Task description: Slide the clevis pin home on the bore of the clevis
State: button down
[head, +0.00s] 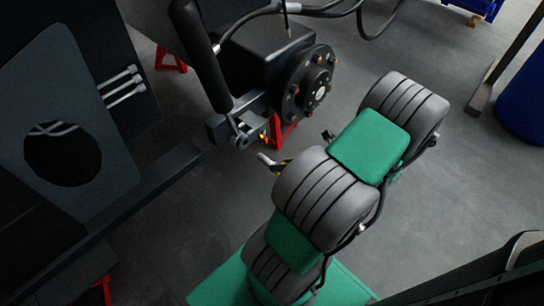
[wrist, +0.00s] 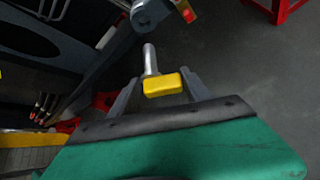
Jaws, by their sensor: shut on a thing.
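The clevis pin has a silver shaft (wrist: 150,60) and a yellow block-shaped head (wrist: 162,86). My gripper (wrist: 160,82) is shut on the yellow head, one finger at each side. The shaft points away from the gripper, toward the clevis. The grey clevis (wrist: 150,12) is cut off by the top edge of the wrist view, and a gap shows between it and the pin tip. In the head view the clevis (head: 243,131) hangs under a black cylinder. My gripper (head: 270,162) is below and right of it there, mostly hidden by my arm. The bore's inside is not clear.
A hub with studs (head: 308,84) stands right of the clevis. A small yellow and red part (wrist: 187,12) is beside the clevis. Red stands (head: 281,130) are on the floor behind. A dark panel with a round hole (head: 62,150) is at left.

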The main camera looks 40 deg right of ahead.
aim_at(261, 156)
jog(key=shift+w, duration=0.2)
jog(key=shift+r+p, duration=0.2)
jog(key=shift+p, duration=0.15)
jog(key=shift+w+d+r+p, duration=0.1)
jog(key=shift+w+p, duration=0.1)
jog(key=shift+p, duration=0.25)
jog(key=shift+w+f+p, duration=0.2)
jog(key=shift+w+p, duration=0.45)
jog(key=shift+w, duration=1.65)
jog(key=shift+r+p, duration=0.15)
jog(key=shift+p, duration=0.3)
jog(key=shift+p, duration=0.4)
jog(key=shift+w, duration=0.1)
